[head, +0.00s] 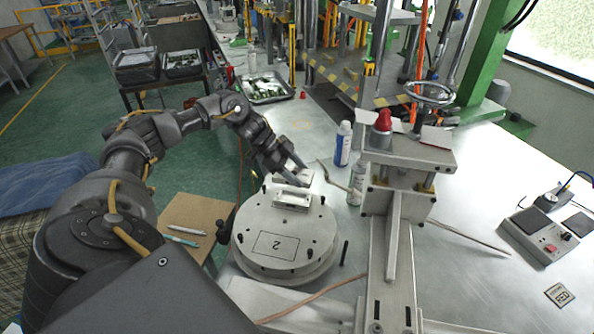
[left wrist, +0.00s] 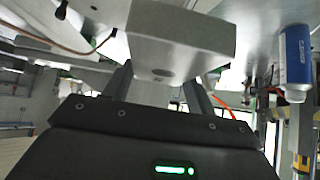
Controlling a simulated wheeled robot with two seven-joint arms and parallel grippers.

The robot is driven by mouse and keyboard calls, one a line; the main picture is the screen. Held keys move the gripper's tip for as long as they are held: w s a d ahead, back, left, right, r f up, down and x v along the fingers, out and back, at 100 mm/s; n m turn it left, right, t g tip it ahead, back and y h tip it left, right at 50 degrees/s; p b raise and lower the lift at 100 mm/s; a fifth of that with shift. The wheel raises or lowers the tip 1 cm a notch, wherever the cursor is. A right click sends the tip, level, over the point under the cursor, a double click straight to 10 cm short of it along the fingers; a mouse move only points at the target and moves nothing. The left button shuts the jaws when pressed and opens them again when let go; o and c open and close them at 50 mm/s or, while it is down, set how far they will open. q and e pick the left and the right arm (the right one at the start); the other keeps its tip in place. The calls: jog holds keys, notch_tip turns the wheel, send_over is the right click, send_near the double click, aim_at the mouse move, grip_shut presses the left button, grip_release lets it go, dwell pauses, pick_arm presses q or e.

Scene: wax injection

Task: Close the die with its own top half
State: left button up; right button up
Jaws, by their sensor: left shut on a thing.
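The round pale die (head: 268,262) stands on the metal table, with a plate marked "2" on top and a wider rim below. A metal handle block (head: 291,199) sits on the plate toward its far edge. My left gripper (head: 283,170) is at the far edge of the die, shut on a pale block (head: 292,176). In the left wrist view that pale block (left wrist: 180,45) fills the space between the two fingers. Whether it is part of the die's top half I cannot tell. Any gap between the halves is too small to make out. My right gripper is not in view.
A press with a handwheel (head: 429,93) and red knob stands right of the die. A blue-and-white can (head: 343,145) and a white bottle (head: 356,184) stand between them. A brown board (head: 192,213) with pens lies left. A control box (head: 540,235) sits far right.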

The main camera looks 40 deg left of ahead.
pick_arm(q)
jog(key=shift+r, duration=0.1)
jog(key=shift+s+a+p, duration=0.1)
jog(key=shift+p, duration=0.25)
jog(key=shift+f+b, duration=1.75)
jog(key=shift+f, duration=1.2)
jog(key=shift+p, duration=0.65)
jog(key=shift+f+b, duration=0.55)
jog(key=shift+f, duration=0.45)
jog(key=o, duration=1.2)
jog(key=shift+o, duration=0.2)
